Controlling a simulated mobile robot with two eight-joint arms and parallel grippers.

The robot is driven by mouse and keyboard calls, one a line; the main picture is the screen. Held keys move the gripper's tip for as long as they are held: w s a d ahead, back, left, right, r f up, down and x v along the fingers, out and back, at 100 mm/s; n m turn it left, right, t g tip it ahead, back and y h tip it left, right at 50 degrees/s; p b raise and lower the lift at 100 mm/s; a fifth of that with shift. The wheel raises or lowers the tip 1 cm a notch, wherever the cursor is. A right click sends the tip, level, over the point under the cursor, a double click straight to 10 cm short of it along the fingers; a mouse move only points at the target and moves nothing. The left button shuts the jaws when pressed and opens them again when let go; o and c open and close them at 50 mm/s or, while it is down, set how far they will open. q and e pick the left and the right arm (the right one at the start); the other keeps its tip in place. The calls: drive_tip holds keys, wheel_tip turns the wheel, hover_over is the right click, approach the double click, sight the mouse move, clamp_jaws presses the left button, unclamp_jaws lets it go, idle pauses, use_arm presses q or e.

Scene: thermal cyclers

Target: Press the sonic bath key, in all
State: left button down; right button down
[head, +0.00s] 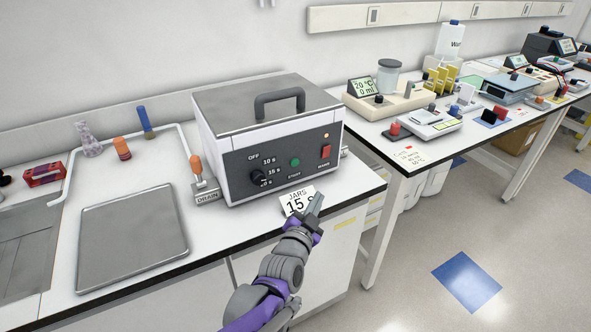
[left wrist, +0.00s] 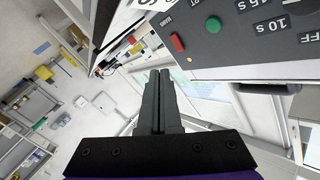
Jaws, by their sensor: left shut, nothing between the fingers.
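The sonic bath (head: 268,135) is a white box with a grey lid, a black handle and a dark front panel, standing on the bench. The panel has a knob (head: 258,177), a green START button (head: 295,162) and a red key (head: 325,152), whose label is too small to read surely. In the left wrist view, the red key (left wrist: 177,42) and green button (left wrist: 213,25) show beyond the fingers. My left gripper (head: 318,197) is shut and empty, in front of and below the panel, apart from the keys. My right gripper is not in view.
A card reading JARS 15 s (head: 297,201) stands before the bath, partly behind my gripper. A drain lever (head: 197,170) and a metal tray (head: 132,236) are to the left. A second bench (head: 425,152) with instruments stands at right, across a gap.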

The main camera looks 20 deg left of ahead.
sight(295, 163)
use_arm(q)
drive_tip(key=shift+w+a+r+t+y+b, duration=0.1)
drive_tip(key=shift+w+a+t+y+b, duration=0.1)
drive_tip(key=shift+w+a+t+y, duration=0.3)
drive_tip(key=shift+w+a+r+t+y+b, duration=0.1)
drive_tip(key=shift+w+t+y+b, duration=0.1)
drive_tip(key=shift+w+t, duration=0.45)
drive_tip(key=shift+w, duration=0.1)
drive_tip(key=w+a, duration=0.4)
drive_tip(key=a, duration=0.1)
drive_tip(key=shift+w+a, duration=0.3)
drive_tip(key=shift+w, duration=0.1)
drive_tip(key=shift+w+a, duration=0.45)
drive_tip(key=shift+a, duration=0.1)
idle(1.0)
drive_tip(key=shift+w+a, duration=0.25)
drive_tip(key=shift+a, duration=0.05)
drive_tip(key=shift+w+a, duration=0.25)
drive_tip(key=shift+a, duration=0.05)
idle(0.6)
idle(0.4)
drive_tip(key=shift+s+d, duration=0.55)
drive_tip(key=shift+d, duration=0.1)
